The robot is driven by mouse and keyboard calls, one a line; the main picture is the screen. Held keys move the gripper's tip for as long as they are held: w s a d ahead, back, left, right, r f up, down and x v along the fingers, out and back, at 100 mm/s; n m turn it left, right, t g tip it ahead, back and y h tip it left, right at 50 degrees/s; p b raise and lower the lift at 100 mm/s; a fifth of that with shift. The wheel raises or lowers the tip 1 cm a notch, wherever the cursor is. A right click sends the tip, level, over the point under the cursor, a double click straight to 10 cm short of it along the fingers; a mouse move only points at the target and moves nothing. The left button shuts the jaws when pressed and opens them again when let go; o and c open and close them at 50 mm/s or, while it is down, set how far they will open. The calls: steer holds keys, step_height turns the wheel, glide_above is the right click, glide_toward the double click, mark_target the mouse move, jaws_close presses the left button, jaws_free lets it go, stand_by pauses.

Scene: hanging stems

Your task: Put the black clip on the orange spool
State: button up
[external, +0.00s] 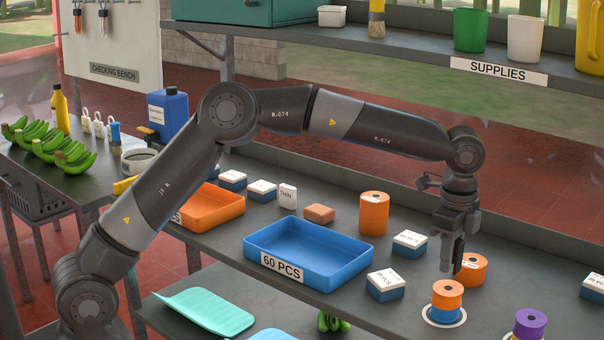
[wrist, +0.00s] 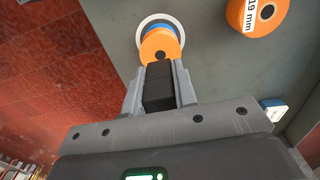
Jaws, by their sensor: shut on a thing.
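My gripper (external: 452,264) points down over the right part of the bench. In the wrist view its two grey fingers (wrist: 160,92) are shut on the black clip (wrist: 158,88), a dark block between them. An orange spool (external: 447,299) sits on a blue one inside a white ring. It also shows in the wrist view (wrist: 157,46), just past the clip's far end. The fingertips look slightly above this spool in the external view, with a small gap. Whether the clip touches it I cannot tell. The clip is hard to make out in the external view.
A labelled orange roll (external: 474,270) stands close behind the ringed spools. A purple spool (external: 529,325) is to the right, a white-and-blue box (external: 386,285) to the left. A blue tray (external: 308,252) and a taller orange roll (external: 374,214) stand further left.

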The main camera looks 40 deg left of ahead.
mark_target(446, 287)
steer(key=shift+f, duration=1.8)
steer(key=shift+f, duration=0.1)
steer(key=o, duration=1)
steer(key=shift+c, duration=0.2)
